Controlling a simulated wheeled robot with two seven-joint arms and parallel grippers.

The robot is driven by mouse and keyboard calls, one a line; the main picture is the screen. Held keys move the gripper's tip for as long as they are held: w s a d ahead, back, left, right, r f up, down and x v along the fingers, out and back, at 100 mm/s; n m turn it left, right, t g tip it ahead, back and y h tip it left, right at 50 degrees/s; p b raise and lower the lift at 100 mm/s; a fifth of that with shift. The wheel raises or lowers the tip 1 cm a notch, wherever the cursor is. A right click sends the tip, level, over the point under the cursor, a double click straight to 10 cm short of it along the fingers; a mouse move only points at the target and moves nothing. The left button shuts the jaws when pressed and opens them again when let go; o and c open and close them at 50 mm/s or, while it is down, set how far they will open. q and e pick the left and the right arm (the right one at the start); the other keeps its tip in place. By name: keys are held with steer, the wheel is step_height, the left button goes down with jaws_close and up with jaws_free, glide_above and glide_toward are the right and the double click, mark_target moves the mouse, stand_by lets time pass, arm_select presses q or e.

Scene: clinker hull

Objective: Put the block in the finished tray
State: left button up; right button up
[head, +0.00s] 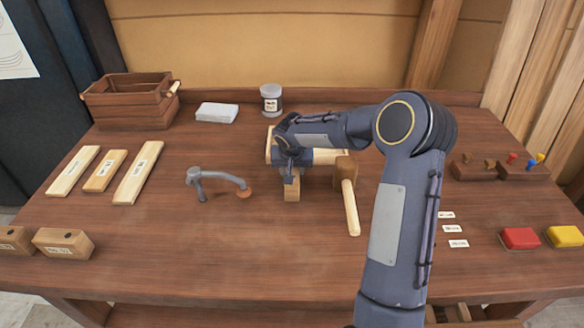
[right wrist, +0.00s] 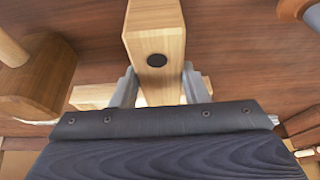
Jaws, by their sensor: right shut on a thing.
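My right gripper (head: 290,170) is over the middle of the bench, largely hidden by its own wrist. It is shut on a light wooden block (head: 292,190), whose lower part shows below the jaws. In the right wrist view the block (right wrist: 155,25) stands between the two fingers (right wrist: 160,90), with a dark round spot on its face. I cannot tell whether the block touches the bench. Two similar labelled blocks (head: 62,243) lie at the front left. No tray is clearly marked as finished; a brown wooden box (head: 130,103) stands at the back left. My left gripper is out of view.
A mallet (head: 351,207) lies just right of the held block. A pale wooden piece (head: 325,156) is partly hidden behind my wrist. A grey metal holdfast (head: 215,178) and several planks (head: 138,172) are left. Red (head: 519,238) and yellow (head: 564,236) items sit right. The front middle is clear.

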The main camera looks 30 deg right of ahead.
steer(key=shift+f, duration=0.15)
steer(key=o, duration=1.2)
steer(key=shift+c, duration=0.2)
